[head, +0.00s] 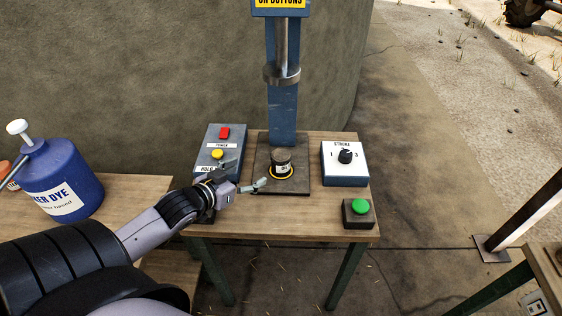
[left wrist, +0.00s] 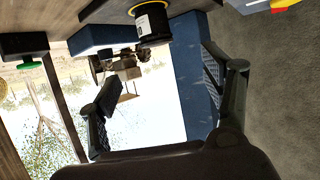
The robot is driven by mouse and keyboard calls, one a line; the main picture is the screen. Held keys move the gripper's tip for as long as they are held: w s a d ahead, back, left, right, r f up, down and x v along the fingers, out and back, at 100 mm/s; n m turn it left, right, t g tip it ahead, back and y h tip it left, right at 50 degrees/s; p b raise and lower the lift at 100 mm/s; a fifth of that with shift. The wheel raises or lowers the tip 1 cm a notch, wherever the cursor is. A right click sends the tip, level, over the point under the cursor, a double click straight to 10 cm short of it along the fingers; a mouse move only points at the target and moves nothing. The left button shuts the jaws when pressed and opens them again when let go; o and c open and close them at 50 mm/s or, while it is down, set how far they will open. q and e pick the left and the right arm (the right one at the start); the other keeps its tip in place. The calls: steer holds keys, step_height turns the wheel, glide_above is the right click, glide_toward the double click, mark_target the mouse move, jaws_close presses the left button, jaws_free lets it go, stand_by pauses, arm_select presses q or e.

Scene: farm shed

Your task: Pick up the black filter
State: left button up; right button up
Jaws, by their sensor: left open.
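The black filter (head: 281,162) is a short dark cylinder with a white label. It stands upright on the press base inside a yellow ring. It also shows at the top of the left wrist view (left wrist: 153,24). My left gripper (head: 246,175) is open and empty, just left of the filter and apart from it. In the left wrist view its two fingers (left wrist: 160,78) are spread, with the filter beyond them. My right gripper is not in view.
A control box (head: 213,158) with red and yellow buttons stands beside my left gripper. A stroke dial box (head: 345,174) and a green button (head: 360,206) are at right. The blue press column (head: 283,115) rises behind the filter. A blue dye jug (head: 62,182) stands on the left bench.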

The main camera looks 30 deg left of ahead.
mark_target(281, 157)
arm_select(q)
steer(key=x, duration=1.1)
steer(key=shift+w+d+p, duration=0.1)
steer(key=shift+d+p, duration=0.05)
steer(key=shift+p, duration=0.25)
steer(key=shift+d+p+x, duration=0.2)
steer(key=shift+p+x, duration=0.05)
steer(key=shift+x, duration=1.2)
steer(key=shift+d+p+x, duration=0.2)
steer(key=shift+x, duration=1.2)
steer(key=shift+c, duration=0.3)
steer(key=c, duration=1.4)
steer(key=shift+r, duration=0.1)
